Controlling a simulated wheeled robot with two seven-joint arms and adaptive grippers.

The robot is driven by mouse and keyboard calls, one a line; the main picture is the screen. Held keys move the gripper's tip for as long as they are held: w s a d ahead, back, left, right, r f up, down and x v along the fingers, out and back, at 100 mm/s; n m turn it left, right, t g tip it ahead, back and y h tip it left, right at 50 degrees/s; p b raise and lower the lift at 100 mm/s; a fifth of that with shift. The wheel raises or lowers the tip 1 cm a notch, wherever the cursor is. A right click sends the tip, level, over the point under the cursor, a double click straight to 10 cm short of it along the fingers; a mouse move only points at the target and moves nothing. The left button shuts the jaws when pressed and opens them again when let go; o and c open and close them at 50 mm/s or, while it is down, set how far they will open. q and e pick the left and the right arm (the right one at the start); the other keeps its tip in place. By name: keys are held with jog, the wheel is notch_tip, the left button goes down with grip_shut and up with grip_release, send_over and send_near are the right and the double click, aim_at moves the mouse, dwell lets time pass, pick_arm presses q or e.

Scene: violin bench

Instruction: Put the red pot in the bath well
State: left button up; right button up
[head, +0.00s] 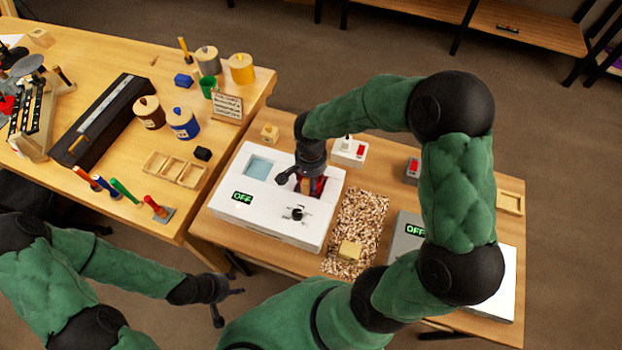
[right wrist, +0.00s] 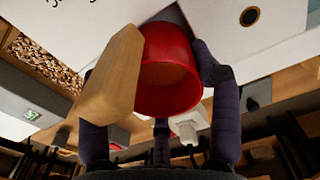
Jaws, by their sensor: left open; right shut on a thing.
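The red pot (head: 318,186) is at the right part of the white bath unit (head: 228,220), mostly hidden by my right gripper (head: 300,181). In the right wrist view the red pot (right wrist: 170,65) shows its open mouth, with a wooden handle (right wrist: 112,75) at its left. My right gripper (right wrist: 160,110) is shut on it, with fingers at both sides. The bath well (right wrist: 176,14) shows as a grey recess at the pot's far end; I cannot tell how deep the pot sits. My left gripper (head: 226,300) is open and empty, in front of the tables.
A pale blue square (head: 259,168) and an OFF display (head: 243,197) are on the unit. Wood chips (head: 358,225) lie to its right, beside a grey OFF unit (head: 407,238). Jars, a black case (head: 103,118) and tools stand on the left table.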

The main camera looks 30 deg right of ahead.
jog(key=shift+f+b, duration=0.2)
jog(key=shift+b, duration=0.1)
jog(key=shift+s+a+f+b, duration=0.15)
jog(key=shift+s+f+b, duration=0.2)
jog(key=shift+f+b, duration=0.1)
jog(key=o, duration=0.9)
jog(key=shift+o, duration=1.4)
jog(key=shift+f, duration=0.15)
jog(key=shift+w, duration=0.15)
